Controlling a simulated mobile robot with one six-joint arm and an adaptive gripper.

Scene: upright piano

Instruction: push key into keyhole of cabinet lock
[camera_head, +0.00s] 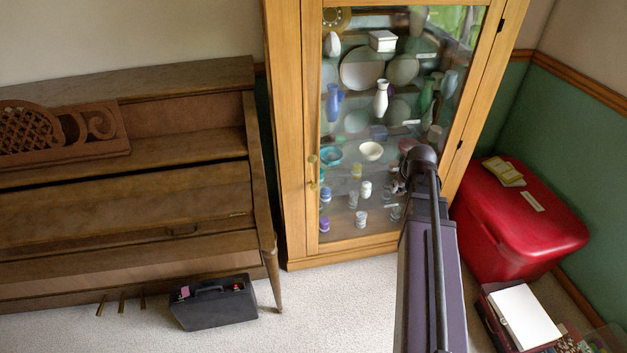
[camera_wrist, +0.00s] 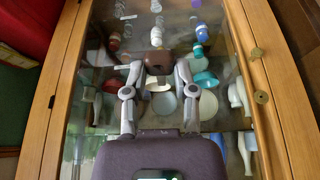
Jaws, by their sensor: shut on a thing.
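The cabinet (camera_head: 296,140) is a tall wooden case with a closed glass door. Two small brass fittings sit on its left door stile in the head view, an upper one (camera_head: 312,160) and a lower one (camera_head: 313,185). In the wrist view, which is upside down, they show on the right (camera_wrist: 262,97) (camera_wrist: 257,53). I cannot tell which holds the keyhole. My gripper (camera_wrist: 158,68) is in front of the glass, to one side of the fittings. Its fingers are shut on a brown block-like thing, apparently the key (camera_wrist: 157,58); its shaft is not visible. In the head view my arm hides the gripper.
Vases, plates and bowls stand behind the glass. A red bin (camera_head: 515,225) is right of the cabinet, with a box of papers (camera_head: 524,315) before it. A piano (camera_head: 130,200) and a dark case (camera_head: 213,303) are left. Carpet (camera_head: 335,310) before the cabinet is clear.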

